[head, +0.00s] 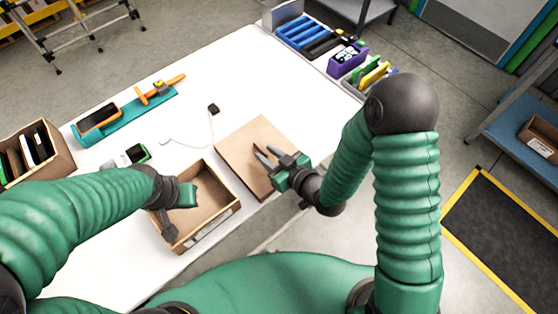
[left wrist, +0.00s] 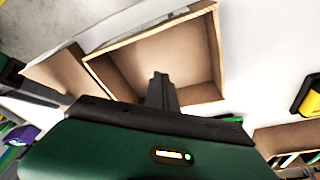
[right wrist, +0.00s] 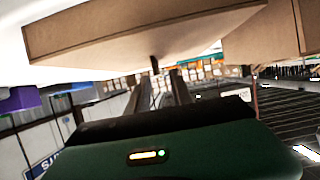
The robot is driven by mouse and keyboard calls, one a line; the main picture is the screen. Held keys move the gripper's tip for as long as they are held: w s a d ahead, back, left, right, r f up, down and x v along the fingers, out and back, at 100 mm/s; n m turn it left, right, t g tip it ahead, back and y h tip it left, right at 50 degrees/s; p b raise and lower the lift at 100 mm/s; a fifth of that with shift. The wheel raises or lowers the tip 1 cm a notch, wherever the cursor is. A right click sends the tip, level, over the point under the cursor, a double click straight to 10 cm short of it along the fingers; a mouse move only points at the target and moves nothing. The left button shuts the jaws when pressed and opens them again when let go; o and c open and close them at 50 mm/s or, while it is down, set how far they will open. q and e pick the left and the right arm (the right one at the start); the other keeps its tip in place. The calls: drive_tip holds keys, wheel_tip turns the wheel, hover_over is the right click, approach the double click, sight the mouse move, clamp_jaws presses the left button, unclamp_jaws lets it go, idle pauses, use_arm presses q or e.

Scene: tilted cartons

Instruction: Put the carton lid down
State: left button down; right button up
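The carton lid (head: 247,150) is a flat tan panel with a shallow rim, lying beside the open carton at the table's front edge. It also shows across the top of the right wrist view (right wrist: 120,38). My right gripper (head: 263,155) is over the lid's right part in the head view, its two fingers apart with nothing between them. The open, empty carton (head: 212,190) stands to the lid's left; it also shows in the left wrist view (left wrist: 205,55). My left gripper (head: 172,205) is at the carton's left wall; its fingers overlap in the left wrist view (left wrist: 162,88), hiding any gap.
A teal tray (head: 135,115) with orange tools and a small device (head: 132,155) lie on the white table. A carton of dark items (head: 38,150) stands at far left. Coloured bins (head: 310,35) line the back right.

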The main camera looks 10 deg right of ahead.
drive_tip(key=p+v, duration=0.3)
drive_tip(key=v, duration=0.1)
drive_tip(key=shift+w+d+r+p, duration=0.1)
drive_tip(key=shift+r+p, duration=0.25)
drive_tip(key=shift+r, duration=0.1)
drive_tip(key=s+d+p, duration=0.1)
drive_tip(key=p, duration=0.1)
drive_tip(key=s+d+p, duration=0.1)
drive_tip(key=p, duration=0.1)
drive_tip(key=shift+d+r, duration=0.25)
drive_tip(key=shift+r, duration=0.05)
drive_tip(key=shift+s+f+p, duration=0.15)
drive_tip(key=shift+s+p, duration=0.2)
drive_tip(key=shift+p, duration=0.05)
drive_tip(key=d+r+m+g+h, duration=0.3)
drive_tip(key=d+g+h, duration=0.25)
drive_tip(key=d, duration=0.55)
drive_tip(key=s+d+r+m+g+h, duration=0.2)
drive_tip(key=s+r+m+g, duration=0.1)
drive_tip(key=s+r, duration=0.3)
drive_tip(key=shift+s+r+m, duration=0.2)
drive_tip(key=shift+s+m, duration=0.2)
drive_tip(key=shift+s, duration=0.5)
